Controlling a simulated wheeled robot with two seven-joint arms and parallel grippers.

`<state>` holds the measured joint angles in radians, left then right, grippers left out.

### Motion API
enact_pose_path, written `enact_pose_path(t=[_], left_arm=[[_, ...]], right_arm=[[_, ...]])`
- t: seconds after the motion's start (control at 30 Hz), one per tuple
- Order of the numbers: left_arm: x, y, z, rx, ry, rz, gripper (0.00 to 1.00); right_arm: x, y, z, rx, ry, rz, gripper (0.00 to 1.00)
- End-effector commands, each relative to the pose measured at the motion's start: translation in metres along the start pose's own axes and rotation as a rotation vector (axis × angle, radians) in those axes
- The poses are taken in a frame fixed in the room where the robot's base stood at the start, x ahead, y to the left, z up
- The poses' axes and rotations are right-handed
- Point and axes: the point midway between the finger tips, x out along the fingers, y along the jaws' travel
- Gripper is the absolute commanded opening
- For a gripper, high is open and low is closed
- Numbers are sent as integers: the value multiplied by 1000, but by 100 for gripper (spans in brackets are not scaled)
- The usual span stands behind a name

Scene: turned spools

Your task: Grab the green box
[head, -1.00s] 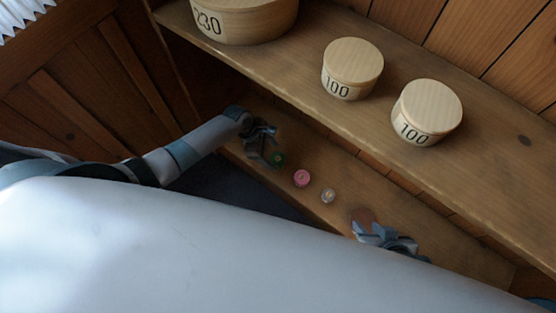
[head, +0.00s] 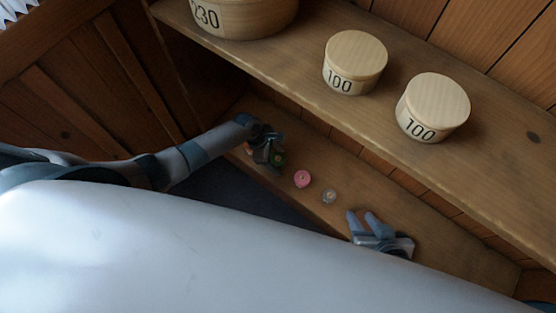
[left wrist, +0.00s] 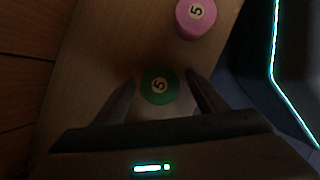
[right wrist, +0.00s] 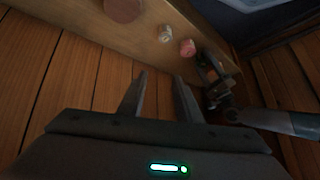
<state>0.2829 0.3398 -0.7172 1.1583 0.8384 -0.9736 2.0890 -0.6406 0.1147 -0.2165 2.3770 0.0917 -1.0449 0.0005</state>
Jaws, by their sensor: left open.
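The green box (head: 279,158) is a small round piece on the lower wooden shelf, partly covered by my left gripper (head: 271,155) in the head view. The fingers are apart, with a gap on each side of the box. My right gripper (right wrist: 160,83) is open and empty; in the head view my right gripper (head: 363,216) is over the shelf, farther right.
A pink box (head: 302,179) and a small greyish box (head: 329,196) lie to the right of the green one. A brown round piece (right wrist: 123,9) shows in the right wrist view. The upper shelf (head: 300,85) with round wooden boxes (head: 355,62) overhangs behind.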

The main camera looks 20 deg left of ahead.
Motion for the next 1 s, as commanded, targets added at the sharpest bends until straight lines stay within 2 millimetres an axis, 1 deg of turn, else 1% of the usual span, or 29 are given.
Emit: enact_pose_path(t=[0.03, 0.07, 0.1, 0.17, 0.2, 0.23, 0.27, 0.5, 0.67, 0.77, 0.87, 0.97, 1.0], left_arm=[[0, 0, 0, 0, 0, 0, 66], [0, 0, 0, 0, 0, 0, 63], [0, 0, 0, 0, 0, 0, 54], [0, 0, 0, 0, 0, 0, 39], [0, 0, 0, 0, 0, 0, 30], [0, 0, 0, 0, 0, 0, 23], [0, 0, 0, 0, 0, 0, 21], [0, 0, 0, 0, 0, 0, 21], [-5, 0, 2, 0, 0, 0, 21], [-13, 0, 5, 1, -1, 1, 21], [-26, 0, 10, 1, -1, 1, 21], [-42, 0, 17, 0, -2, 2, 21], [-43, -7, 22, 1, -2, -1, 21]], right_arm=[[0, 0, 0, 0, 0, 0, 31], [0, 0, 0, 0, 0, 0, 31], [0, 0, 0, 0, 0, 0, 31], [0, 0, 0, 0, -1, 0, 31], [0, 0, 0, 0, -1, 0, 31], [0, 0, 0, 0, -1, 0, 31], [0, 0, 0, 0, -1, 0, 31], [0, 0, 0, 0, -1, 0, 31], [-2, 0, 0, -1, -8, 3, 31], [-5, 2, 2, -2, -28, 9, 31], [-5, 13, 7, -4, -79, 34, 31], [-10, 20, 12, -6, -129, 55, 31], [-12, 23, 15, -6, -149, 62, 31]])
